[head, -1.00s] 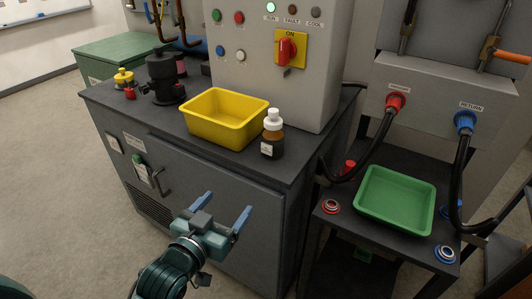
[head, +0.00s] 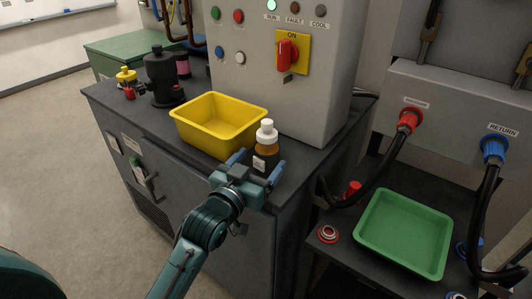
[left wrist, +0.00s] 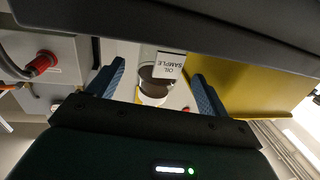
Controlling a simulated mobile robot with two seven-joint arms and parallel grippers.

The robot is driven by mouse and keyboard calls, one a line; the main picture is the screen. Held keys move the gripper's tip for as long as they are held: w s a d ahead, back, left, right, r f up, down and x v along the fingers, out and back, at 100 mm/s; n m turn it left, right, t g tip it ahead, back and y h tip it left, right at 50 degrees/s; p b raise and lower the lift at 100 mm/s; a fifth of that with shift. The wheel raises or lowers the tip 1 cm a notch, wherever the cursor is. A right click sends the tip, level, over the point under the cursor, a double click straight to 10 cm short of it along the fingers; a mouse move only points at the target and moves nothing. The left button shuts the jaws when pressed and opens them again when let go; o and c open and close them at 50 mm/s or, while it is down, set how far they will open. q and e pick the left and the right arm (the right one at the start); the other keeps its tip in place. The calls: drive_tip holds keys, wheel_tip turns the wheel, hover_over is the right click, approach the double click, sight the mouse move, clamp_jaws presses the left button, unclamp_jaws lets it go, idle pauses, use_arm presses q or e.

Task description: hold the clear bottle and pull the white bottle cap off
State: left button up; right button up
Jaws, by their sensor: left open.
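The clear bottle (head: 264,160) holds dark brown liquid and stands upright on the grey cabinet top near its front edge. Its white cap (head: 266,131) is on. My left gripper (head: 257,168) is open, with one blue finger on each side of the bottle's lower part. In the left wrist view the bottle, with its upside-down "OIL SAMPLE" label (left wrist: 168,66), shows between the spread fingers (left wrist: 157,85), with space on both sides. Whether the palm touches the bottle cannot be told. My right gripper is not in view.
A yellow tray (head: 183,131) stands just left of the bottle, close to a left finger. The control panel (head: 330,105) rises behind. A green tray (head: 364,238) and hoses with red (head: 408,120) and blue (head: 494,148) connectors are at the right.

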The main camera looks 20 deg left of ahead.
sight(261, 161)
use_arm(q)
drive_tip(key=shift+w+d, duration=0.25)
drive_tip(key=shift+w, duration=0.85)
drive_tip(key=shift+w+d, duration=0.2)
drive_tip(key=shift+w, duration=0.85)
